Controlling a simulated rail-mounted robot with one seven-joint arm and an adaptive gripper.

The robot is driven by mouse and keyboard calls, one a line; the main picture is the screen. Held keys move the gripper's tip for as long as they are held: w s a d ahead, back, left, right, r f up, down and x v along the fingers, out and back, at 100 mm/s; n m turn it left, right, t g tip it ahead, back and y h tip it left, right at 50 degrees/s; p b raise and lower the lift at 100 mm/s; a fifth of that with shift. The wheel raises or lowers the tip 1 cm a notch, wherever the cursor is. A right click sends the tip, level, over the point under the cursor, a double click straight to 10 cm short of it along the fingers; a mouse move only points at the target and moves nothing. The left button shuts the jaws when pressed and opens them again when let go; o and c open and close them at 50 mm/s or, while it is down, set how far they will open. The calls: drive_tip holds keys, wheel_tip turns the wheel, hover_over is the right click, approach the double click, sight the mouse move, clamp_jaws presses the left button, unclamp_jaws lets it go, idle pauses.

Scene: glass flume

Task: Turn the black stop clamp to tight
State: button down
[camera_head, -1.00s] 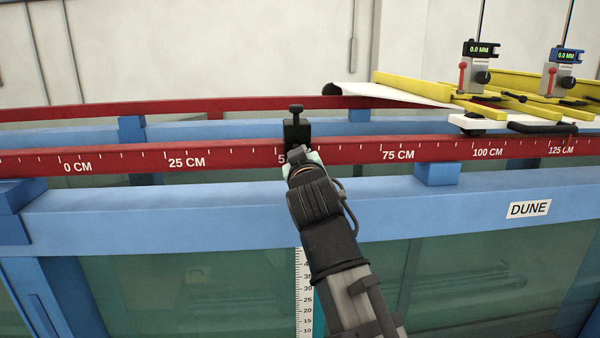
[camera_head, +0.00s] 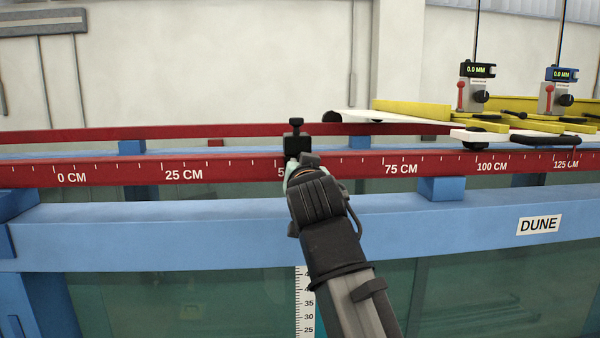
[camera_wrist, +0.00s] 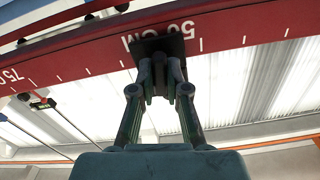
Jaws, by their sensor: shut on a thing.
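The black stop clamp (camera_head: 293,143) sits on the red rail by the 50 cm mark, with a black screw knob (camera_head: 296,122) upright on top. In the wrist view the clamp's dark body (camera_wrist: 172,42) lies against the rail's face. My gripper (camera_wrist: 160,78) is shut on a part of the clamp at its front face; the fingers cover the gripped part, so its shape and angle cannot be told. In the head view my gripper (camera_head: 298,165) is at the clamp's near side, its fingertips mostly hidden by my own wrist.
The red scale rail (camera_head: 220,168) runs across above the blue flume beam (camera_head: 180,230). A yellow carriage (camera_head: 411,109) with two gauges, one black (camera_head: 478,70) and one blue (camera_head: 561,74), stands at the right. A white ruler strip (camera_head: 304,300) hangs below the beam.

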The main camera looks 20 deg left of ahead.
idle(0.3)
drive_tip(key=c, duration=1.2)
unclamp_jaws()
drive_tip(key=shift+o, duration=0.2)
drive_tip(key=v, duration=0.7)
drive_tip(key=shift+s, duration=0.2)
drive_tip(key=shift+f, duration=0.1)
